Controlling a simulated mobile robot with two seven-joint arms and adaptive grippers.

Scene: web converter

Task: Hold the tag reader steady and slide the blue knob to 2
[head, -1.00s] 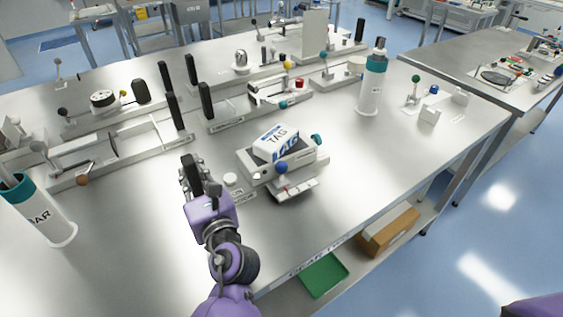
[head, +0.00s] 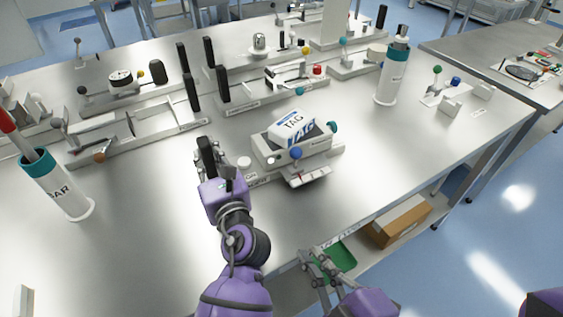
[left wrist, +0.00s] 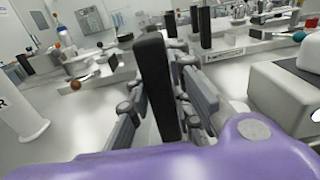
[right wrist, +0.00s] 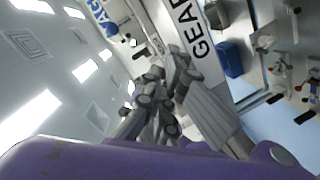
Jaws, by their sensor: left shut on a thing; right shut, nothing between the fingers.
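The tag reader (head: 270,153) is a grey unit with a white TAG block on top, standing near the table's front edge. Its blue knob (head: 296,153) sits on the front side above a small pale ledge (head: 308,176); I cannot read scale numbers. My left gripper (head: 207,158) is shut on the upright black handle (left wrist: 158,85) left of the reader's body. My right gripper (head: 316,262) is shut and empty, in front of the table edge and apart from the knob. In the right wrist view a blue ball, apparently the knob (right wrist: 112,29), shows beyond the fingers.
A teal-and-white cylinder (head: 391,85) stands behind right of the reader, and another (head: 62,187) at the far left. Several fixtures with black handles (head: 130,130) stand behind. A green tray (head: 335,260) and a cardboard box (head: 400,220) lie below the table.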

